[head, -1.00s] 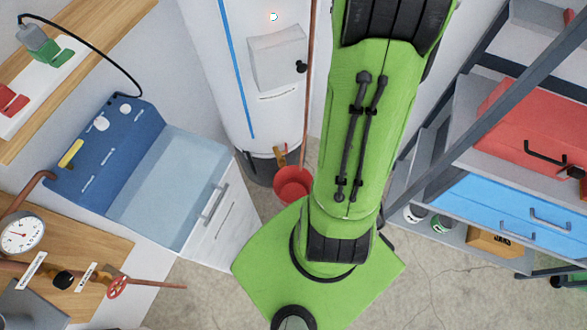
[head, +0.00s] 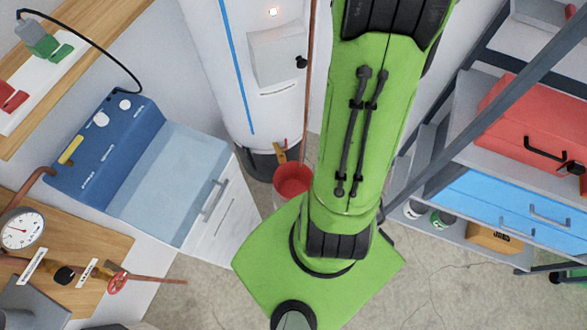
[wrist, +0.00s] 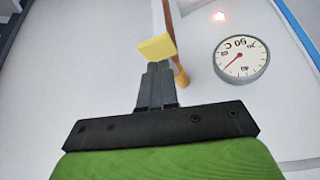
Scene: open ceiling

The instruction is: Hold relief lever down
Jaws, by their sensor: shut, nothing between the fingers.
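My gripper (wrist: 156,68) is shut and empty in the wrist view, its grey fingers side by side. A yellow tab (wrist: 157,47), which looks like the relief lever's handle, shows right at the fingertips. I cannot tell whether the fingers touch it or stand just short of it. A brownish pipe (wrist: 172,32) with an orange-yellow end runs beside the tab. The white water heater tank (head: 212,75) stands at the back in the head view. My green arm hides part of the scene there, and my gripper is out of that view.
A round temperature dial (wrist: 242,58) shows in the wrist view. A red bucket (head: 292,180) stands by the tank's foot, below a brass valve (head: 280,152). A blue-topped cabinet (head: 170,185) is at left, and a shelf rack with a red toolbox (head: 535,125) at right.

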